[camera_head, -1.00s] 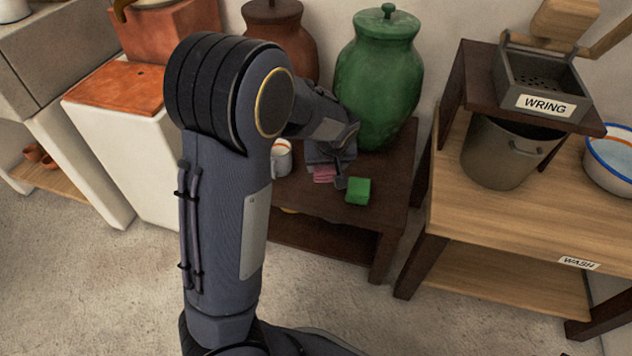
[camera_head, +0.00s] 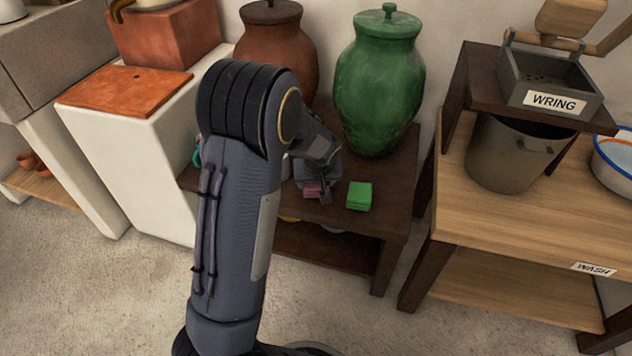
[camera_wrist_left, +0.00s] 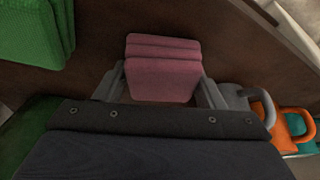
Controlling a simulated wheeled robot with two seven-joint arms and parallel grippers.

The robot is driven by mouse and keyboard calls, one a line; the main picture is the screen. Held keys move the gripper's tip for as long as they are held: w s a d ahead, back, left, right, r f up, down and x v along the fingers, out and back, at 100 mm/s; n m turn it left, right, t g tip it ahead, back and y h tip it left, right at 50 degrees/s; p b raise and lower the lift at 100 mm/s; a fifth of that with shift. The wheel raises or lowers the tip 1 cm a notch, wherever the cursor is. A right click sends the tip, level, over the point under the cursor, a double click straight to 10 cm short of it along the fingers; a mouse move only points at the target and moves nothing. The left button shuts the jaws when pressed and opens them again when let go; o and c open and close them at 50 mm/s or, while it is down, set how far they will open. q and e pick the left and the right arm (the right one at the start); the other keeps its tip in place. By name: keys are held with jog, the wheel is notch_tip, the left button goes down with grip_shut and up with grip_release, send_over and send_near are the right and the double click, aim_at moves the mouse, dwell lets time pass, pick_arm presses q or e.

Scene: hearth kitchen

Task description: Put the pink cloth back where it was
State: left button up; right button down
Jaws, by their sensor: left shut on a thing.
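The pink cloth (camera_wrist_left: 163,72) is a folded pad between the two fingers of my left gripper (camera_wrist_left: 160,85) in the left wrist view. The fingers are shut on its sides. I cannot tell whether the cloth touches the tabletop. My right gripper is not in view.
A green lidded jar (camera_head: 380,85) and a brown jar (camera_head: 278,45) stand behind. Grey, orange and teal mugs (camera_wrist_left: 240,96) sit beside the gripper in the wrist view. The wash table (camera_head: 520,215) is at the right.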

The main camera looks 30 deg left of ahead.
pick_arm(q)
jog(key=shift+f, duration=0.2)
jog(key=o, duration=1)
jog(key=shift+c, duration=0.2)
jog(key=shift+r, duration=0.15)
jog(key=shift+r, duration=0.3)
jog(key=p+v, duration=0.5)
jog(key=v, duration=0.6)
jog(key=s+d+r+m+h, duration=0.2)
jog(key=s+d+r, duration=0.1)
jog(key=s, duration=0.5)
jog(key=s+d+r+m+t+h, duration=0.1)
jog(key=s+d+r+h, duration=0.1)
jog(key=s, duration=0.7)
jog(key=s+d+r+m+h, duration=0.2)
jog(key=s+d+r, duration=0.1)
jog(key=s, duration=0.5)
jog(key=shift+s+d+r+m+t+h, duration=0.3)
jog(key=shift+d+r+t, duration=0.1)
jog(key=shift+d, duration=0.15)
